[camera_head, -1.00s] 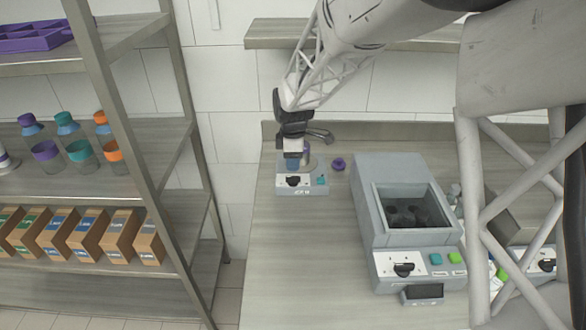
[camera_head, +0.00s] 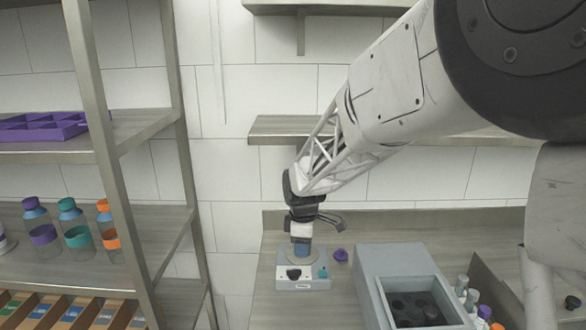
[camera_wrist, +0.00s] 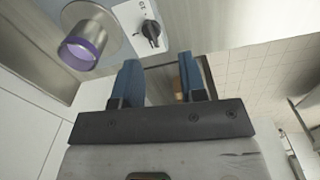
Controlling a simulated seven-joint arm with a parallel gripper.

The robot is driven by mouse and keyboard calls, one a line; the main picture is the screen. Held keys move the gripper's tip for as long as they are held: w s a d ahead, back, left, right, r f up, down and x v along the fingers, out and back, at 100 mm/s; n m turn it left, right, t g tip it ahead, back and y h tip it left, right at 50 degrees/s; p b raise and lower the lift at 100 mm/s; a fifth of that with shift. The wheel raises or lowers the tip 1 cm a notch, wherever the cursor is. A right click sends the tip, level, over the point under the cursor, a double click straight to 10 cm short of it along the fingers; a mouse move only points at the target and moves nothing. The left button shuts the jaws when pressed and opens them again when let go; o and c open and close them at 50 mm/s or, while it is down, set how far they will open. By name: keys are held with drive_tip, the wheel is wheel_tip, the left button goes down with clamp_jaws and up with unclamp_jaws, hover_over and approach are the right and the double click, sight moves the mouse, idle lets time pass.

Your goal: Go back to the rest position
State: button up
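My gripper (camera_head: 301,250) hangs above the small grey cup filler device (camera_head: 303,283) at the back of the counter. In the wrist view my gripper (camera_wrist: 160,75) has its two blue fingers apart, with nothing between them. A cup with a purple rim (camera_wrist: 72,52) stands on the device's round plate in the wrist view, apart from the fingers. In the head view the gripper hides the cup.
A purple cap-like piece (camera_head: 340,255) lies right of the device. A large grey machine (camera_head: 400,262) with a dark opening stands further right. A shelf rack (camera_head: 150,125) with bottles stands left. A wall shelf (camera_head: 400,135) is behind my arm.

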drive_tip(key=s+d+r+m, duration=0.3)
drive_tip(key=s+d+m, duration=0.2)
drive_tip(key=s, duration=0.6)
drive_tip(key=s+d+r+m+t, duration=0.1)
drive_tip(key=s+d+r+m, duration=0.3)
drive_tip(key=s, duration=0.8)
drive_tip(key=s+d+r+m+t, duration=0.1)
drive_tip(key=s+d+r+m, duration=0.2)
drive_tip(key=s+d+m, duration=0.4)
drive_tip(key=s, duration=0.5)
drive_tip(key=shift+r+m, duration=0.3)
drive_tip(key=shift+m, duration=0.1)
